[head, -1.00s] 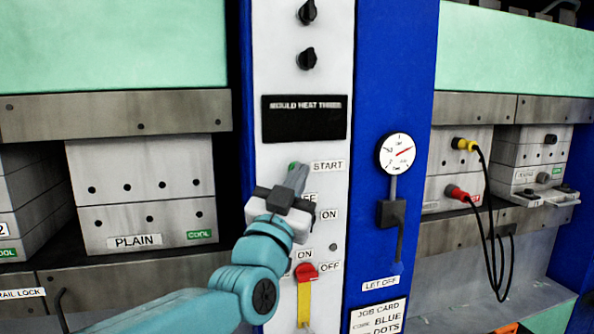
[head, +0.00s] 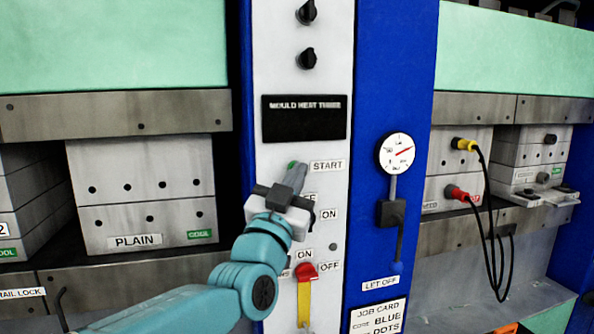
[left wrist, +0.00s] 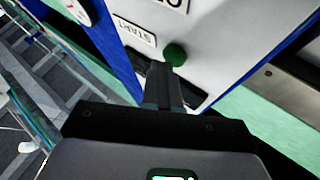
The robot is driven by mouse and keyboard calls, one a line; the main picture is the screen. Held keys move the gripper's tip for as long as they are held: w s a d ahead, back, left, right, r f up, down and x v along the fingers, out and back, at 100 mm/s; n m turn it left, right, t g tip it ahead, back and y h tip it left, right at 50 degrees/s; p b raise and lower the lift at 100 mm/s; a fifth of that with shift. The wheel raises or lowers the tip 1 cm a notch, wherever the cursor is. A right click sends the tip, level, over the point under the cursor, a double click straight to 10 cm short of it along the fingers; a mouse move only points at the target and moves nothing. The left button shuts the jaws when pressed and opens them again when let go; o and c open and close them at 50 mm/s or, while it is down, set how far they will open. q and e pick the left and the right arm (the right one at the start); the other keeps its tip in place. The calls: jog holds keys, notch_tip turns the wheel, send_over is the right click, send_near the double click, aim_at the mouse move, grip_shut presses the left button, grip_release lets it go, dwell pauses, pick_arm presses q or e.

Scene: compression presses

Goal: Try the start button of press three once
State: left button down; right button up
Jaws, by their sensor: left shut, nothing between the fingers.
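The green start button (head: 291,165) is on the white panel (head: 268,60), left of its START label (head: 327,166). In the left wrist view the green button (left wrist: 175,54) shows just beyond my fingertips, and the START label (left wrist: 134,35) is beside it. My left gripper (head: 296,172) is shut and empty, its tips at the lower edge of the button. In the left wrist view the closed fingers (left wrist: 162,72) overlap the button's edge; I cannot tell whether they touch it. My right gripper is not in view.
Below are ON labels and a red switch (head: 306,271) with a yellow strip. Right of the panel are a gauge (head: 397,153) and a LET OFF lever (head: 396,267). A mould block (head: 140,190) marked PLAIN stands left.

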pick_arm(q)
jog(key=shift+s+d+b, duration=0.25)
jog(key=shift+s+b, duration=0.35)
jog(key=shift+s, duration=0.15)
jog(key=shift+f, duration=0.1)
jog(key=s, duration=0.1)
jog(key=s+d+b, duration=0.1)
jog(key=s, duration=0.1)
jog(key=s+b, duration=0.1)
jog(key=shift+s+d, duration=0.25)
jog(key=shift+s, duration=0.15)
dwell(0.3)
